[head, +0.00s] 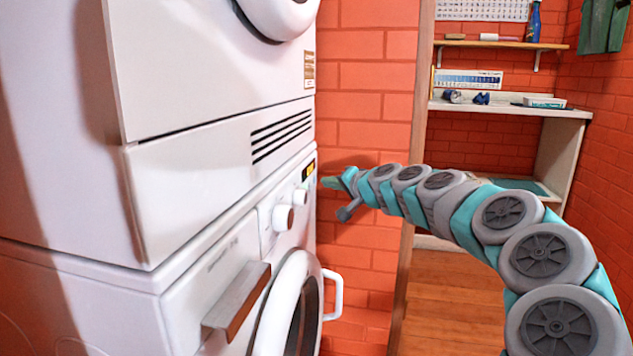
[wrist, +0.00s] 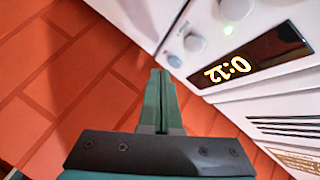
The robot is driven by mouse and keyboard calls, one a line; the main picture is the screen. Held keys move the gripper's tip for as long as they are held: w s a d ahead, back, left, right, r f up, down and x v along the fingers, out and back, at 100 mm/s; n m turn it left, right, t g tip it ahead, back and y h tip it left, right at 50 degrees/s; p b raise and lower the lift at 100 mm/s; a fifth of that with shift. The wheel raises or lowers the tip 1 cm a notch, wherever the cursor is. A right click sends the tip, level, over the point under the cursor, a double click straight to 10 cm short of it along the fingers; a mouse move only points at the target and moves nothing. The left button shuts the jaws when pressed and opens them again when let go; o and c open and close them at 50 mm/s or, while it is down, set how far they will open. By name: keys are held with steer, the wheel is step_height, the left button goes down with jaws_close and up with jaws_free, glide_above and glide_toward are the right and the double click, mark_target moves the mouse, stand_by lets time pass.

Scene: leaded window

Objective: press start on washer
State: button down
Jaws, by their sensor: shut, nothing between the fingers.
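The white washer (head: 215,295) is the lower of two stacked machines at the left in the head view. Its control panel has two round knobs (head: 283,217) and a dark display (head: 309,170). In the wrist view the display (wrist: 258,57) is lit and reads 0:12. My gripper (head: 328,182) is shut and empty by the panel's far end. In the wrist view its fingertips (wrist: 160,74) are close to the small button; contact cannot be told.
A second white machine (head: 200,70) is stacked above the washer. A white door handle (head: 333,294) sticks out below the panel. A red brick wall (head: 366,95) stands behind my gripper. At the right are a shelf (head: 500,43), a counter (head: 510,108) and open wooden floor (head: 445,300).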

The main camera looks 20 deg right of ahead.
steer(key=shift+w+a, duration=0.1)
stand_by(0.3)
steer(key=shift+w+a, duration=0.15)
steer(key=shift+a, duration=0.1)
